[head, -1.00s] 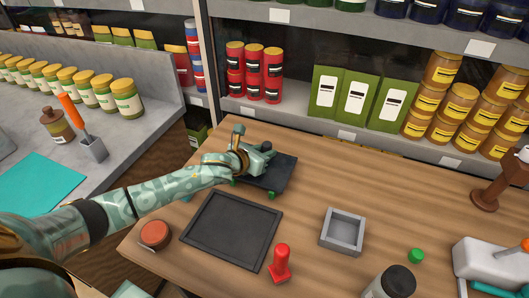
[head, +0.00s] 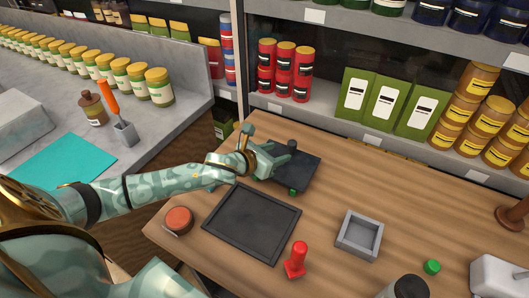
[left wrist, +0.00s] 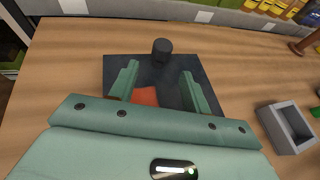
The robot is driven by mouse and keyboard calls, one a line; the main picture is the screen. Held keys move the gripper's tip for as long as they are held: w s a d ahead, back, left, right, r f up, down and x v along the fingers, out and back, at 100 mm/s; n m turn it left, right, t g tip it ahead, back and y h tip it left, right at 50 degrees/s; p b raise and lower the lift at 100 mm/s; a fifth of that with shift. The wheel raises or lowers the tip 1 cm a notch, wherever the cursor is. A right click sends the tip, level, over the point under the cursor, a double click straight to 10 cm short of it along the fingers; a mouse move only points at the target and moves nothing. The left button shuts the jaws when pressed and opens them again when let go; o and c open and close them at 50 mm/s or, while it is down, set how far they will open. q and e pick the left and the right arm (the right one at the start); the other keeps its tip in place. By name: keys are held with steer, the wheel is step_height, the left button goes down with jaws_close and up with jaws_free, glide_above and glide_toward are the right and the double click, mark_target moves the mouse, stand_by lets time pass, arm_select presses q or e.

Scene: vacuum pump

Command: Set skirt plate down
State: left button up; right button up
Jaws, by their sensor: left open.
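The skirt plate appears to be the dark square plate (head: 305,170) lying on the wooden table (head: 450,215), with a short black knob (head: 291,146) on top and a small green part at its near edge. In the left wrist view, the plate (left wrist: 215,98) and knob (left wrist: 162,46) lie just beyond my left gripper. My left gripper (head: 277,156) is open over the plate's left part. In the left wrist view its two fingers (left wrist: 160,82) stand apart, with the knob ahead of them and an orange-red patch between them. My right gripper is not in view.
A dark shallow tray (head: 252,222) lies nearer me. Around it are a round orange-brown item (head: 178,220), a red stamp-like piece (head: 296,260) and a grey square box (head: 359,236). Shelves with red cans (head: 285,70) and green boxes (head: 385,102) stand behind.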

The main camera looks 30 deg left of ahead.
arm_select(q)
steer(key=v, duration=0.5)
steer(key=shift+s+r+p, duration=0.15)
steer(key=shift+s+p, duration=0.05)
steer(key=shift+p, duration=0.1)
steer(key=shift+s, duration=0.1)
